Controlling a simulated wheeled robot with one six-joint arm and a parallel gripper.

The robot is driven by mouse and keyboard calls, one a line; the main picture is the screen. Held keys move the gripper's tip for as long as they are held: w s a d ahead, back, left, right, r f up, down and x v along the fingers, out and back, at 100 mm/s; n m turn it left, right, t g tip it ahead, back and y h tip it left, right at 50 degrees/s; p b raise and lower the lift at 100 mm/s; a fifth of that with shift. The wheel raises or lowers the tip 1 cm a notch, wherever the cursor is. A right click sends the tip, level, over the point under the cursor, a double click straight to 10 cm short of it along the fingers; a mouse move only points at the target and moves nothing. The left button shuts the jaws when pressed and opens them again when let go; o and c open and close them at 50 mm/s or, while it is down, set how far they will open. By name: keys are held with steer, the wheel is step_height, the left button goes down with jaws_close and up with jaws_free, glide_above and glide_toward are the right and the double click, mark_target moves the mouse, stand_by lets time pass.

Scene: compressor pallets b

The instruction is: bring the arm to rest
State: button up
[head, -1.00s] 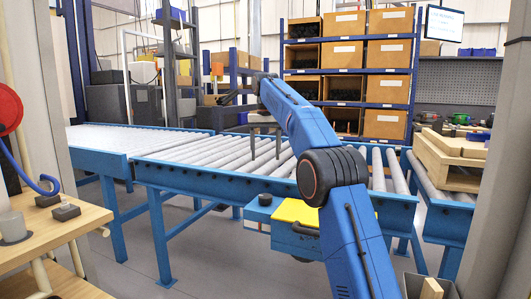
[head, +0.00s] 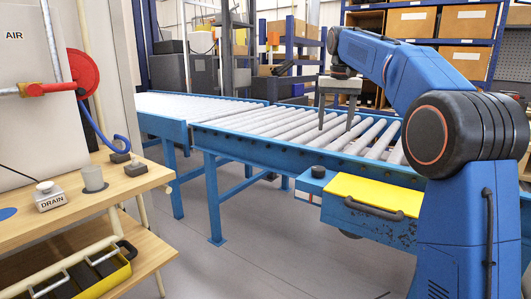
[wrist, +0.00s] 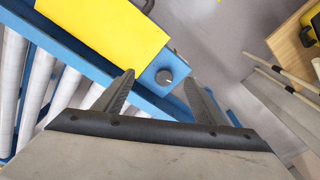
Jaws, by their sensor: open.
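My blue arm (head: 465,180) is on the right of the head view, bent at its black joint and reaching over the roller conveyor (head: 290,120). My gripper (head: 336,128) points down above the rollers, with its two fingers apart and nothing between them. In the wrist view my gripper (wrist: 160,78) is open and empty. Below its fingers there I see the conveyor's blue rail and a small blue block with a dark round knob (wrist: 164,77). The gap between the fingertips and the rollers is hard to judge.
A blue unit with a yellow top (head: 375,193) stands at the conveyor's front side. A wooden bench (head: 120,190) on the left carries a DRAIN button (head: 49,196), with a red reel (head: 82,73) behind. Shelves with boxes (head: 411,21) stand at the back. Grey floor (head: 270,250) is open between.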

steer(key=s+d+f+t, duration=0.1)
steer(key=s+d+f, duration=0.15)
steer(key=s, duration=0.95)
steer(key=s+d+f+t, duration=0.1)
steer(key=s+f, duration=0.3)
steer(key=s, duration=0.8)
steer(key=s+d+f+n+t, duration=0.1)
steer(key=s+f, duration=2)
steer(key=s, duration=0.2)
steer(key=shift+d+f+t, duration=0.15)
steer(key=shift+t, duration=0.25)
